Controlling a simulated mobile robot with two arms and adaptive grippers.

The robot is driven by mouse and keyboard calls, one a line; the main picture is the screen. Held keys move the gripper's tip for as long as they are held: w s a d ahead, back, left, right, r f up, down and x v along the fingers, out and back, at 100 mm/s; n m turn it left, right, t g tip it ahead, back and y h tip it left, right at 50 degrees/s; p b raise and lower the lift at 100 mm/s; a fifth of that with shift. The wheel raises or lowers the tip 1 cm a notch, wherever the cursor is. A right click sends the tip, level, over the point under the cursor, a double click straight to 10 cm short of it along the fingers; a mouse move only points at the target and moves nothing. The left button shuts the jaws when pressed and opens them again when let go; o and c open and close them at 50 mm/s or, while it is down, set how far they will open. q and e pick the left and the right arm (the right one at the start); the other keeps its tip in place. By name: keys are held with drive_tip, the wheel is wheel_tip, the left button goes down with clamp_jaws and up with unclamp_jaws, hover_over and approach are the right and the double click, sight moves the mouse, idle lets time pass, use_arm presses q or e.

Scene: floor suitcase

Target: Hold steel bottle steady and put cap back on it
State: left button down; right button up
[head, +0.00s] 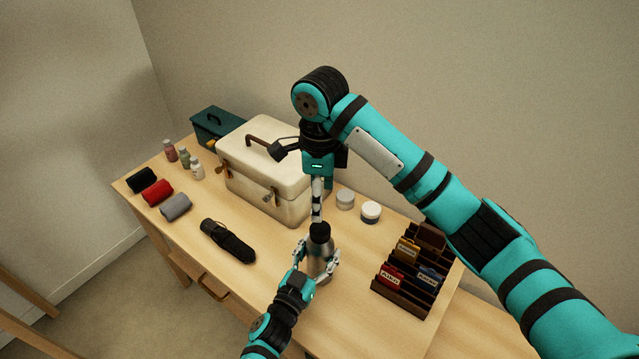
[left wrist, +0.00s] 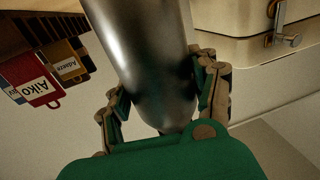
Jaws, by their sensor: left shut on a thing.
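The steel bottle (head: 319,260) stands upright on the table near its front edge. My left gripper (head: 318,266) is shut around its body, and the left wrist view shows the bottle (left wrist: 145,55) between the fingers (left wrist: 160,95). The black cap (head: 319,231) is at the top of the bottle; I cannot tell whether it is seated or just above the neck. My right gripper (head: 317,218) points straight down from above, its fingertips at the cap. Its fingers overlap in this view, so their opening is hidden.
A cream case (head: 262,185) stands behind the bottle, with a dark green box (head: 215,125) farther back. A black umbrella (head: 228,241) lies left. Two jars (head: 370,212) and a dark rack of name tags (head: 402,300) are on the right. Rolled cloths (head: 158,193) lie far left.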

drive_tip(key=shift+r, duration=1.45)
use_arm(q)
drive_tip(key=shift+c, duration=1.1)
unclamp_jaws()
drive_tip(key=v, duration=1.2)
drive_tip(key=shift+s, duration=0.1)
use_arm(e)
drive_tip(key=shift+f, duration=0.1)
